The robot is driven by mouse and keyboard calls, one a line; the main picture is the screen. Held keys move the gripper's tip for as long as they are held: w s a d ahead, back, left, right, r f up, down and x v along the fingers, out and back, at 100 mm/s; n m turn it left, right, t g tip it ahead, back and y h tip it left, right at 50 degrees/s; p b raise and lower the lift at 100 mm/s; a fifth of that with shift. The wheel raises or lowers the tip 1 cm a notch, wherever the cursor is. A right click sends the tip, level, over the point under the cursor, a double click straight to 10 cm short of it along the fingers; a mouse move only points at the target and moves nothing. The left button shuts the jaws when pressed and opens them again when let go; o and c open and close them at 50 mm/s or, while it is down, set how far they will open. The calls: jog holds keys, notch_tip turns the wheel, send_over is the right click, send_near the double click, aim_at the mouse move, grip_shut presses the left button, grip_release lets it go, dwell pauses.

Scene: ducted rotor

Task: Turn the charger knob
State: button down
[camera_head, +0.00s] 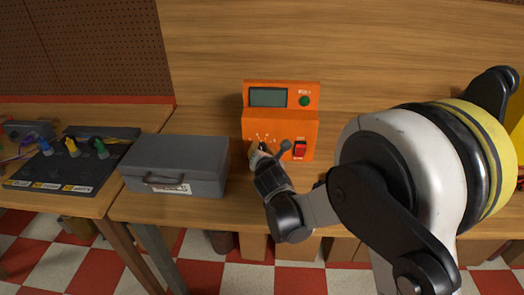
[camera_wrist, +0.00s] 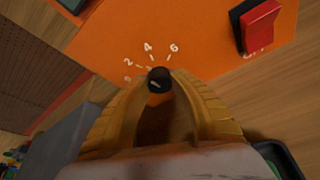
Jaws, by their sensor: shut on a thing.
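The orange charger (camera_head: 312,126) stands on the wooden bench, with a grey display and a green button on its upper part. It also fills the upper middle of the wrist view (camera_wrist: 205,40). The black charger knob (camera_wrist: 159,80) sits on the orange face below the printed marks 0, 2, 4 and 6. My gripper (camera_wrist: 160,88) is shut on the knob, with one yellow finger on each side. In the head view my gripper (camera_head: 259,152) is at the charger's lower left, and it hides the knob there.
A red switch (camera_head: 300,150) sits right of the knob and shows in the wrist view (camera_wrist: 260,24). A grey metal box (camera_head: 178,165) stands left of the charger. A dark board with coloured connectors (camera_head: 75,158) lies further left.

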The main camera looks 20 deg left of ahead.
dwell(0.4)
jog(key=c, duration=1.1)
grip_release()
jog(key=shift+o, duration=0.2)
jog(key=v, duration=1.2)
